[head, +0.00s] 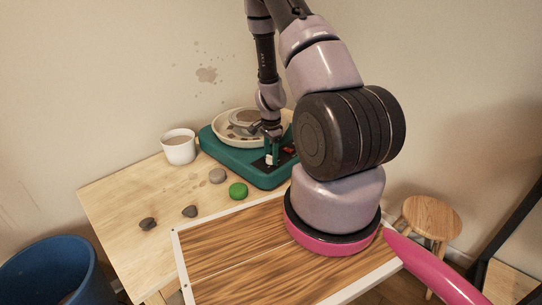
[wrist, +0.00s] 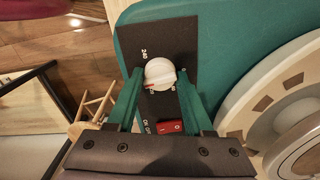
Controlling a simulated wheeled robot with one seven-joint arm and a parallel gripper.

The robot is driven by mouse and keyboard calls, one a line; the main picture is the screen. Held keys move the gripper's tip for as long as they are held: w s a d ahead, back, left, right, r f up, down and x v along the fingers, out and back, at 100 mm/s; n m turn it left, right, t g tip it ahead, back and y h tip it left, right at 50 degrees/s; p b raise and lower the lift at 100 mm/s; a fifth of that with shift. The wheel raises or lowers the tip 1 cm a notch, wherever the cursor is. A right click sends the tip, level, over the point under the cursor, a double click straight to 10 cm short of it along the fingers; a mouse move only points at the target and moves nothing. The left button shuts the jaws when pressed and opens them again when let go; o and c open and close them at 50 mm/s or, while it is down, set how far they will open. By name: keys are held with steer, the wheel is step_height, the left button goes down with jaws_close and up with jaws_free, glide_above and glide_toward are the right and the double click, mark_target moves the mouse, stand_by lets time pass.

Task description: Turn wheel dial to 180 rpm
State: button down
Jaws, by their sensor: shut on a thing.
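The teal pottery wheel (head: 236,164) stands at the back of the wooden table. Its white round dial (wrist: 160,73) sits on a dark control panel (wrist: 178,39). In the wrist view a red mark shows at the dial's lower left, and a "240" label is printed above it; the other numbers near the dial are partly covered or too small to read. My gripper (wrist: 160,78) is shut on the dial, with one green finger on either side. In the head view my gripper (head: 272,148) is over the panel, and the dial (head: 269,158) shows small between the fingers.
A red switch (wrist: 171,127) is close to the dial. The wheel's pale round pan (head: 220,137) is beside the panel. A stool (head: 431,217) stands at right.

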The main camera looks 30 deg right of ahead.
steer(key=shift+m, duration=0.6)
steer(key=shift+c, duration=1.4)
jaws_free()
step_height(320, 180, up, 11)
steer(key=shift+f, duration=0.1)
